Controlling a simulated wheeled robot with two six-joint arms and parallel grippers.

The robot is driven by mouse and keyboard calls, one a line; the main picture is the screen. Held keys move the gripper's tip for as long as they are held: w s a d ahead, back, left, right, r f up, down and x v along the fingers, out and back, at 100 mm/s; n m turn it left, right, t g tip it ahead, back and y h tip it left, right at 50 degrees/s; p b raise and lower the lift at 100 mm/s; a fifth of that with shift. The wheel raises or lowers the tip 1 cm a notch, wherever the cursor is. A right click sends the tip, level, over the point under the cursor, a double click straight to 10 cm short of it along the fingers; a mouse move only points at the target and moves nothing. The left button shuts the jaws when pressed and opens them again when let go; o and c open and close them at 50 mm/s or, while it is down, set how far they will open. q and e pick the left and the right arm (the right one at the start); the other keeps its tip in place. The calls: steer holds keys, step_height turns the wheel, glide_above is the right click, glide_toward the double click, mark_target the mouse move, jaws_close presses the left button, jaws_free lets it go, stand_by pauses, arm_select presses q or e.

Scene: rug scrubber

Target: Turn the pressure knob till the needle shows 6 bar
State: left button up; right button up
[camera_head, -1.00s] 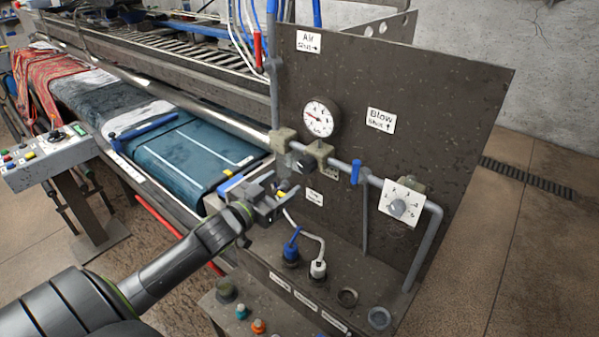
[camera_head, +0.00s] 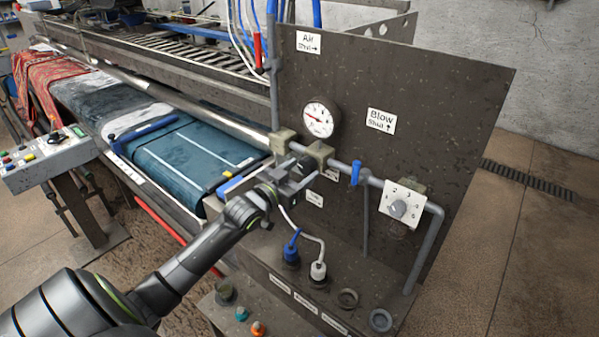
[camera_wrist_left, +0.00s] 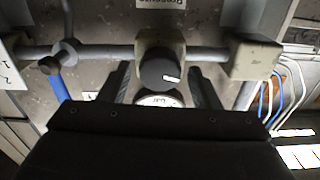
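The round white gauge (camera_head: 320,119) is on the dark panel in the head view. Its red needle points left and slightly up; the numbers are too small to read surely. My left gripper (camera_head: 304,171) is at the brass-coloured regulator block (camera_head: 320,151) below the gauge and largely covers the knob in the head view. In the left wrist view, the black pressure knob (camera_wrist_left: 159,74) with a white mark lies between my open left fingers (camera_wrist_left: 159,72), with a gap on each side. The gauge (camera_wrist_left: 160,100) shows partly there, cut off by the gripper body. My right gripper is out of view.
A grey pipe (camera_head: 340,167) with a blue valve handle (camera_head: 356,172) runs right of the regulator to a numbered dial (camera_head: 398,208). Blue and white plugs (camera_head: 318,270) with a cable stand below. A rug machine is at left.

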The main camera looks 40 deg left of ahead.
arm_select(q)
steer(key=c, duration=0.8)
